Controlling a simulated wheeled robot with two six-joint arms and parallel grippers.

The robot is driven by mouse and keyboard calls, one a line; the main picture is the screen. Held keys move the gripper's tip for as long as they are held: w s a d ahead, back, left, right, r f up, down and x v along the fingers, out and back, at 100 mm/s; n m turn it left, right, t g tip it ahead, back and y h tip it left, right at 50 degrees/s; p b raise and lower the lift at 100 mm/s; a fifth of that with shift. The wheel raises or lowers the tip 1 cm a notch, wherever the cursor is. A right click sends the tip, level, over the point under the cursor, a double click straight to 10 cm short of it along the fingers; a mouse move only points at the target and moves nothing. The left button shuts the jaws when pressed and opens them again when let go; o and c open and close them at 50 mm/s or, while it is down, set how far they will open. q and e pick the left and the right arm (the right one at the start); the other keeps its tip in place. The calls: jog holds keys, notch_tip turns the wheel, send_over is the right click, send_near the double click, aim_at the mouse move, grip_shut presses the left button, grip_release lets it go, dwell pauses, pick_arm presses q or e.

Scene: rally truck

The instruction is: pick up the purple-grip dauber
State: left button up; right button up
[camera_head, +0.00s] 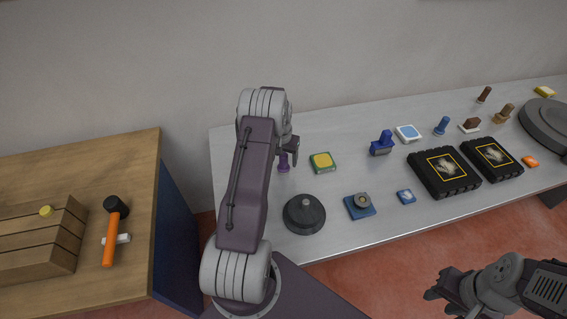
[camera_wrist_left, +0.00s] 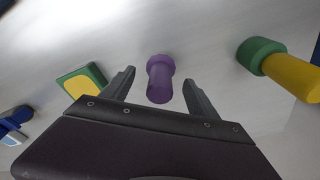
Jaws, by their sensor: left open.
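The purple-grip dauber (camera_head: 284,161) stands on the grey table near its left end, partly hidden by my left arm in the head view. In the left wrist view the purple dauber (camera_wrist_left: 160,80) is between the two open fingers of my left gripper (camera_wrist_left: 160,90), with a gap on each side. In the head view my left gripper (camera_head: 290,146) is at the dauber, its fingers mostly hidden. My right gripper (camera_head: 447,290) is at the bottom right, off the table's front edge; its jaw opening is unclear.
A green-and-yellow pad (camera_head: 322,162) lies just right of the dauber. A black dome (camera_head: 304,213) stands in front. Black boxes (camera_head: 444,172) and several stamps are further right. In the left wrist view a green-and-yellow cylinder (camera_wrist_left: 283,70) is to the right.

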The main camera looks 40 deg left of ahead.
pick_arm(q)
jog(key=shift+w+f, duration=0.1)
jog(key=shift+f, duration=0.65)
jog(key=shift+w+a+f, duration=0.1)
jog(key=shift+w+f, duration=0.05)
jog(key=shift+f, duration=0.3)
jog(key=shift+r, duration=0.15)
jog(key=c, duration=1.5)
jog(key=shift+r+b, duration=0.45)
jog(key=shift+r, duration=1.5)
jog(key=d+r, duration=0.2)
jog(key=d, duration=0.2)
jog(key=s+d+r+b, duration=0.1)
jog(key=d+r, duration=0.1)
jog(key=d, duration=0.1)
jog(key=s+d+r, duration=0.1)
jog(key=d+r, duration=0.2)
jog(key=d, duration=0.1)
jog(key=shift+d, duration=0.3)
